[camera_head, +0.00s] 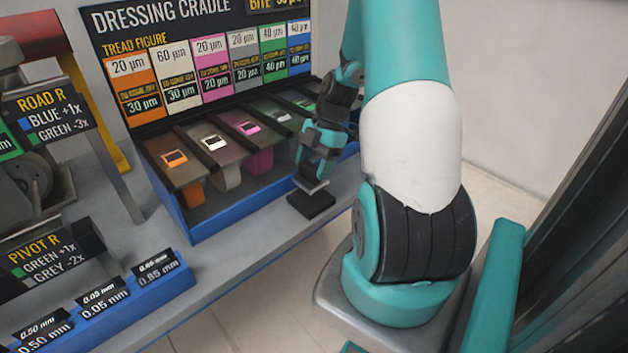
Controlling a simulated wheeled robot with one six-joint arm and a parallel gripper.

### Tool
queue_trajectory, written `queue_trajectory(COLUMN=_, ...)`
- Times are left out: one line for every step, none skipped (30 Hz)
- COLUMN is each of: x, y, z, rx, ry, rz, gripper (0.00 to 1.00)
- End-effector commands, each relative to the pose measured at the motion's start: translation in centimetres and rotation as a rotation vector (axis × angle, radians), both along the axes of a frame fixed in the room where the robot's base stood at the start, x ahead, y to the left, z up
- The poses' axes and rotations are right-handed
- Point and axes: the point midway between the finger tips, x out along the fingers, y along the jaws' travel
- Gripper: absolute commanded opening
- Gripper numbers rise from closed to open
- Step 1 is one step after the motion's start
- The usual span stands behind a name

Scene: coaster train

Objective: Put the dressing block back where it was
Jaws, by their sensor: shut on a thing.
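The dressing block (311,205) is a small dark, flat block at the front edge of the grey bench, in front of the dressing cradle. My gripper (311,187) points down and is shut on its upper part. I cannot tell whether the block's underside touches the bench. The dressing cradle (215,223) is a blue-fronted rack of dark slanted bays, with orange, white and pink marked pieces among them. My forearm hides part of its right end.
A "DRESSING CRADLE" board (120,70) with coloured micron labels stands behind the rack. A blue gauge rack (150,290) sits at the front left. Signs marked "ROAD R" (45,105) and "PIVOT R" (45,255) stand left. Bare bench shows between the racks.

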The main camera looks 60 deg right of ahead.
Motion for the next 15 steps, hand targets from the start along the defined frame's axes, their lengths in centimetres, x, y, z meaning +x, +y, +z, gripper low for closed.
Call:
queue_trajectory(x=0.0, y=0.0, z=-0.3, rx=0.001, ry=0.0, rz=0.0, gripper=0.25)
queue_trajectory(x=0.0, y=0.0, z=-0.6, rx=0.001, ry=0.0, rz=0.0, gripper=0.25)
queue_trajectory(x=0.0, y=0.0, z=-1.1, rx=0.001, ry=0.0, rz=-0.001, gripper=0.25)
queue_trajectory(x=0.0, y=0.0, z=-1.5, rx=0.001, ry=0.001, rz=0.0, gripper=0.25)
queue_trajectory(x=0.0, y=0.1, z=-2.0, rx=0.003, ry=0.003, rz=0.0, gripper=0.25)
queue_trajectory(x=0.0, y=0.0, z=-2.7, rx=0.001, ry=0.001, rz=0.0, gripper=0.25)
queue_trajectory(x=0.0, y=0.0, z=-3.2, rx=0.001, ry=0.002, rz=0.0, gripper=0.25)
queue_trajectory(x=0.0, y=0.0, z=-3.6, rx=0.001, ry=0.002, rz=0.0, gripper=0.25)
queue_trajectory(x=0.0, y=0.0, z=-4.0, rx=0.0, ry=0.0, rz=-0.001, gripper=0.25)
queue_trajectory(x=0.0, y=0.0, z=-4.2, rx=0.0, ry=0.0, rz=-0.001, gripper=0.25)
queue_trajectory(x=0.0, y=0.0, z=-4.4, rx=0.0, ry=0.0, rz=-0.001, gripper=0.25)
queue_trajectory(x=0.0, y=0.0, z=-4.5, rx=-0.001, ry=-0.001, rz=0.0, gripper=0.25)
queue_trajectory(x=0.0, y=0.0, z=-4.5, rx=-0.001, ry=-0.001, rz=0.0, gripper=0.25)
queue_trajectory(x=0.0, y=0.0, z=-4.5, rx=-0.001, ry=-0.001, rz=0.0, gripper=0.25)
queue_trajectory(x=0.0, y=0.0, z=-4.5, rx=-0.001, ry=-0.002, rz=-0.001, gripper=0.25)
